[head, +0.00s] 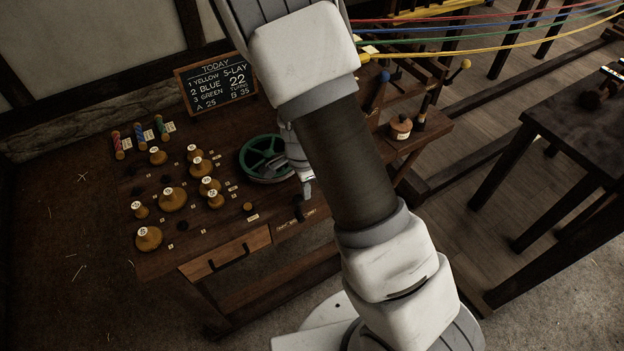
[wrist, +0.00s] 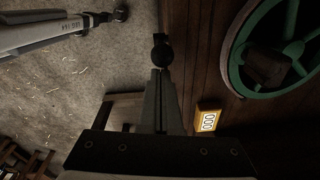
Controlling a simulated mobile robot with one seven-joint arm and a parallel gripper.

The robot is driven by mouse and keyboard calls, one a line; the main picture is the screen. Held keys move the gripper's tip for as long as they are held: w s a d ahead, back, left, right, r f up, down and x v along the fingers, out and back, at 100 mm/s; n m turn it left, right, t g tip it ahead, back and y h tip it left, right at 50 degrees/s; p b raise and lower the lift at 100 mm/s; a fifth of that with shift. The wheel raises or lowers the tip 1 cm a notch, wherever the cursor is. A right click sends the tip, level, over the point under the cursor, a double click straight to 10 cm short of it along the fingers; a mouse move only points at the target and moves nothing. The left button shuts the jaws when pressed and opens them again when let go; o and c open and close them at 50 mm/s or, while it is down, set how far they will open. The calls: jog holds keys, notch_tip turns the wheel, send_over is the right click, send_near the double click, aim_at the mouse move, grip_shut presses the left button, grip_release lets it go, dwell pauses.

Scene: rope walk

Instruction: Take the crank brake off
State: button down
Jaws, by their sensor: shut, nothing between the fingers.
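A dark lever with a round black knob (wrist: 162,55), which looks like the crank brake, stands at the table's front edge. It also shows as a dark shape (head: 298,208) in the head view, beside small labels too small to read. My gripper (wrist: 160,78) is shut and empty, its fingertips right by the knob in the wrist view; I cannot tell whether they touch it. In the head view my gripper (head: 307,190) is partly hidden by my arm. The green crank wheel (head: 262,153) lies left of it; its rim (wrist: 238,60) is at right in the wrist view.
The wooden table (head: 160,268) carries several numbered weights (head: 172,198), coloured spools (head: 140,134) and a chalkboard (head: 216,82). A yellow counter (wrist: 208,121) reading zeros is beside my fingers. Coloured ropes (head: 480,40) run off to the right. A dark table (head: 575,120) stands at right.

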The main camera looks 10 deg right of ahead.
jog(key=shift+s+a+r+h+p, duration=0.25)
jog(key=shift+a+h+p, duration=0.15)
jog(key=shift+a+p, duration=0.2)
jog(key=shift+s+a+f+p, duration=0.25)
jog(key=shift+a+p, duration=0.15)
jog(key=shift+a, duration=0.3)
jog(key=shift+s+a+f+p, duration=0.1)
jog(key=shift+s+a+p, duration=0.2)
jog(key=shift+a, duration=0.4)
jog(key=shift+a, duration=0.2)
notch_tip(320, 180, up, 12)
jog(key=p, duration=0.3)
jog(key=shift+s+d+f, duration=0.15)
jog(key=shift+s+d, duration=0.2)
jog(key=shift+d, duration=0.1)
